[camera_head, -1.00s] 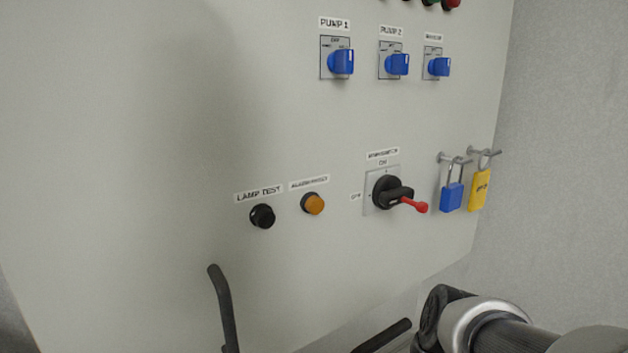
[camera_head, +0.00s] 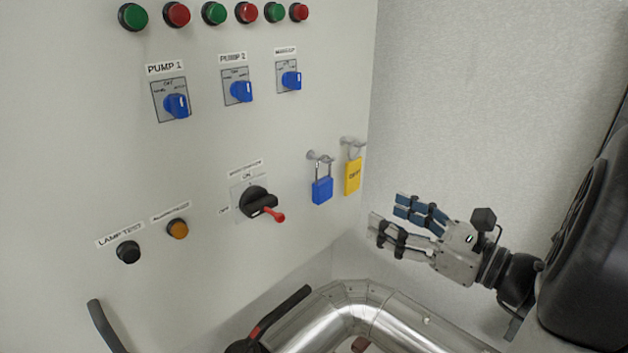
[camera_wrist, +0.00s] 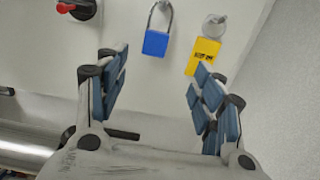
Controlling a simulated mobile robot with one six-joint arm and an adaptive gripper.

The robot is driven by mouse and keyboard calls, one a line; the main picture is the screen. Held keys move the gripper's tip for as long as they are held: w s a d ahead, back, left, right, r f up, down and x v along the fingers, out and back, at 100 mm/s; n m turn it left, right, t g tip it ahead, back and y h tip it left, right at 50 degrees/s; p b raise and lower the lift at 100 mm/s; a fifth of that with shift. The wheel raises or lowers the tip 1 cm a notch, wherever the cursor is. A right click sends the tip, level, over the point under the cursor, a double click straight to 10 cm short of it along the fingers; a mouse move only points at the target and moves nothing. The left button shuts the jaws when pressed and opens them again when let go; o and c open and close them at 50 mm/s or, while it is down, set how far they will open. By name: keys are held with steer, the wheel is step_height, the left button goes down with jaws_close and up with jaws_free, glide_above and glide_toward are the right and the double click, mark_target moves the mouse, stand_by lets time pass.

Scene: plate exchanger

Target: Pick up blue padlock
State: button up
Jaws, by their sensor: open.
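The blue padlock (camera_head: 321,190) hangs by its shackle from a hook at the right side of the grey panel. In the wrist view the blue padlock (camera_wrist: 155,42) is ahead of my gripper, a little left of the middle between the fingers. My gripper (camera_head: 385,215) is open and empty, to the right of and lower than the padlock in the head view, apart from it. The open fingers (camera_wrist: 157,85) also show in the wrist view. A yellow tag (camera_head: 353,176) hangs from a hook just right of the padlock.
The main switch (camera_head: 256,202) with a red-tipped handle sits left of the padlock. Pump knobs and lamps are above. A silver pipe (camera_head: 345,308) and dark handles run below. Open space lies between my gripper and the panel.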

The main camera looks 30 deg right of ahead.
mark_target(327, 184)
steer(key=x, duration=1.1)
steer(key=shift+s+a+p, duration=0.1)
steer(key=shift+a+p, duration=0.05)
steer(key=shift+p, duration=0.2)
steer(key=x, duration=0.3)
steer(key=p+x, duration=0.1)
steer(key=shift+w+a+r, duration=0.25)
steer(key=shift+a+r, duration=0.1)
steer(key=shift+r, duration=0.05)
steer(key=shift+w, duration=0.35)
steer(key=shift+s, duration=0.1)
steer(key=shift+c, duration=0.2)
steer(key=c, duration=1.2)
steer(key=shift+o, duration=0.2)
